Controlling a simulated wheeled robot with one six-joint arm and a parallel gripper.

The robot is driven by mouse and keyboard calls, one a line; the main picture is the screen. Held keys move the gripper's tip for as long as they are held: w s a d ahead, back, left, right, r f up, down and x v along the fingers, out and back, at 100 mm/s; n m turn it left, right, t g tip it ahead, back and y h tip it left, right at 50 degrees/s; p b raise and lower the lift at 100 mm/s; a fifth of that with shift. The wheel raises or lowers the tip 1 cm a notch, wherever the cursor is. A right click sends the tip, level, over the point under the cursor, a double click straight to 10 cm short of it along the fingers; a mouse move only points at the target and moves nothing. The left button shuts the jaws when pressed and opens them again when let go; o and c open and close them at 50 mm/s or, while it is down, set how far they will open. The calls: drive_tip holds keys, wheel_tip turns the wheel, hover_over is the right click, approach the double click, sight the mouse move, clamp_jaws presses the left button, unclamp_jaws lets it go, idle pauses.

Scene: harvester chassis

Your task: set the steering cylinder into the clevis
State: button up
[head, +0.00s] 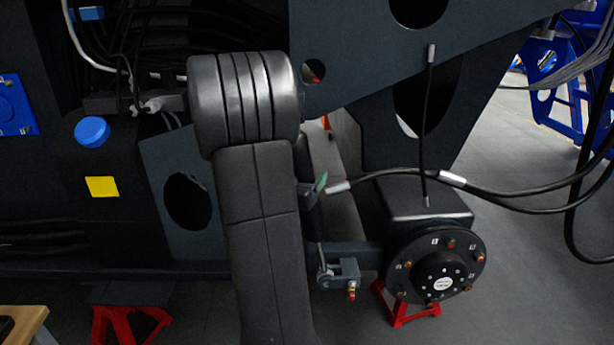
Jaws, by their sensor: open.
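A dark, slim upright part that looks like the steering cylinder (312,218) shows just right of my arm. A thin bright rod runs down from it to a round eye (325,279). The eye appears at the left side of a small grey bracket that looks like the clevis (347,268), with a brass-coloured bolt end below it. I cannot tell whether the eye is inside the bracket or only beside it. My thick grey arm covers the view to the left of the cylinder. My gripper is not visible.
A wheel hub with studs (437,270) stands right of the bracket, on a red stand (405,308). Black hoses (510,192) cross to the right; one ends near a green piece (321,182). Dark chassis plates (400,60) hang above. Open floor lies at right.

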drive_tip(key=v, duration=1.2)
drive_tip(key=shift+s+p, duration=0.3)
drive_tip(key=shift+p, duration=0.05)
drive_tip(key=b+x, duration=0.1)
drive_tip(key=x, duration=1.3)
drive_tip(key=shift+a+f, duration=0.1)
drive_tip(key=shift+a+m+p, duration=0.3)
drive_tip(key=shift+a+m, duration=0.1)
drive_tip(key=shift+a, duration=0.35)
drive_tip(key=shift+s+f+g, duration=0.15)
drive_tip(key=shift+g, duration=0.15)
